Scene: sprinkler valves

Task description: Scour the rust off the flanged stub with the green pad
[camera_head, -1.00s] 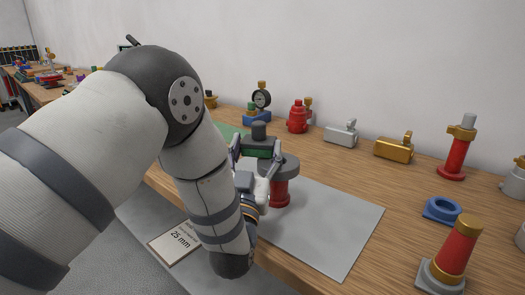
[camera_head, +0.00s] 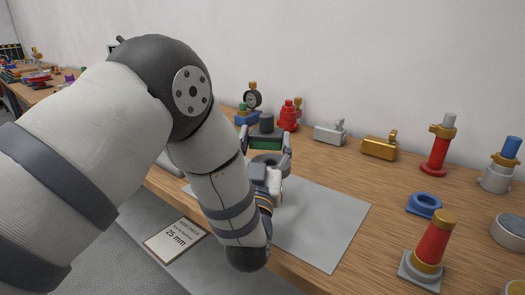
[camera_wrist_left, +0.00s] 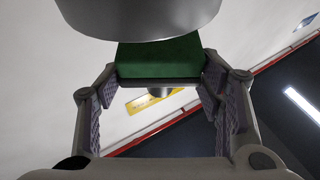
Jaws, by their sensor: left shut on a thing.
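My left gripper (camera_head: 265,146) is shut on the green pad (camera_head: 265,144), a green block with a dark round knob (camera_head: 267,123) on top. The green pad also shows between the fingers in the left wrist view (camera_wrist_left: 158,58). A large smooth grey disc, apparently the flange (camera_wrist_left: 140,15), fills the top of the wrist view, close to the pad. I cannot tell whether they touch. No rust is visible. My right gripper is not in view.
A grey mat (camera_head: 325,222) lies under the stub, mostly bare. Behind it stand a gauge (camera_head: 252,99), a red valve (camera_head: 289,115), and silver (camera_head: 330,134) and brass (camera_head: 379,148) fittings.

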